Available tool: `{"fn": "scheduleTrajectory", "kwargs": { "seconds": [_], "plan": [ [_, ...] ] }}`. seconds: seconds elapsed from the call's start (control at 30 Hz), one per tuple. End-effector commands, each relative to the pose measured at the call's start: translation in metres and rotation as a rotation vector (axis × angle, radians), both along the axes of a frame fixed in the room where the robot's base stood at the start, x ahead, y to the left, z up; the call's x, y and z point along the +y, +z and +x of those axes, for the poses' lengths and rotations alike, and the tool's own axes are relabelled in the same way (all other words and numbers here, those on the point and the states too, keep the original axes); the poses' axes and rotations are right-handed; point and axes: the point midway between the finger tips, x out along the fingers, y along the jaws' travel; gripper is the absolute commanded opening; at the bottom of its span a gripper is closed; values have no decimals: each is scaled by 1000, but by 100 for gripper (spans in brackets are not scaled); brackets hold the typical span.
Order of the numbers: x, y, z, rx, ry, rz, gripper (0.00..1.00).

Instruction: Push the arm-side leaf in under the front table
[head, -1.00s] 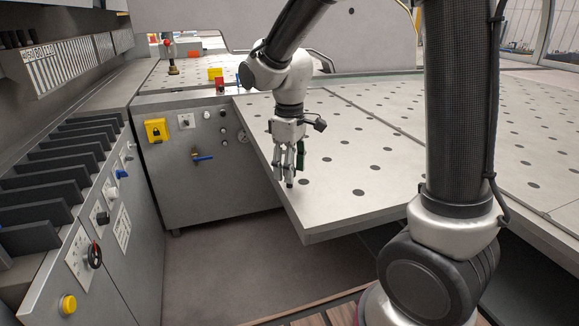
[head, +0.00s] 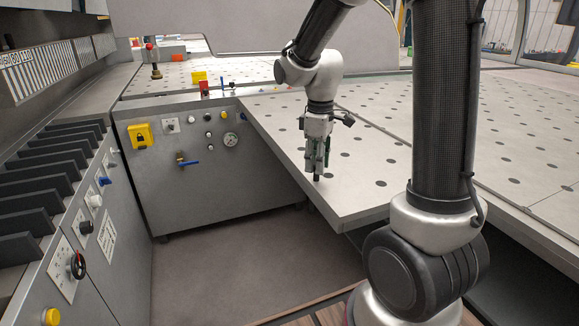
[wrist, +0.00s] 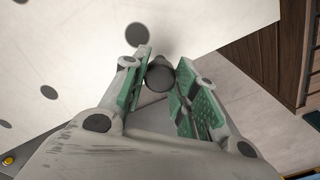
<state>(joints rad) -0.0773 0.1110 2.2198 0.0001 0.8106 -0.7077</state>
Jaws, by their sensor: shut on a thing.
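The arm-side leaf (head: 350,200) is a flat grey panel with dark round holes, sticking out at the near left of the front table (head: 465,120). A dark seam separates the two tops. My gripper (head: 317,172) points down over the leaf close to its left edge. In the wrist view its green-padded fingers (wrist: 162,92) close around a short dark grey round knob (wrist: 160,77) by the pale leaf (wrist: 65,60). The knob's base and part of its sides are hidden by the fingers. How far the leaf reaches under the front table is hidden.
A grey cabinet (head: 200,190) with a yellow switch, gauge and blue-handled valve stands behind left. A control panel with a row of dark slats (head: 40,170) runs down the left. The floor (head: 230,250) between them and the leaf is clear.

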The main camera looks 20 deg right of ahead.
Motion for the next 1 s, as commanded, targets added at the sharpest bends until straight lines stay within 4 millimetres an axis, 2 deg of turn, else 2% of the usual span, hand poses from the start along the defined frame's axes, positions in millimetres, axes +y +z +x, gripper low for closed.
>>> {"fn": "scheduleTrajectory", "kwargs": {
  "seconds": [0.03,0.1,0.7,0.9,1.0],
  "plan": [
    [-21,0,0,0,-10,-1,0],
    [-46,0,0,0,-10,-1,0],
    [-261,0,-1,0,-7,-1,0],
    [-322,0,-1,0,-4,-1,0],
    [-346,0,-1,0,-3,-1,0]
  ]
}}
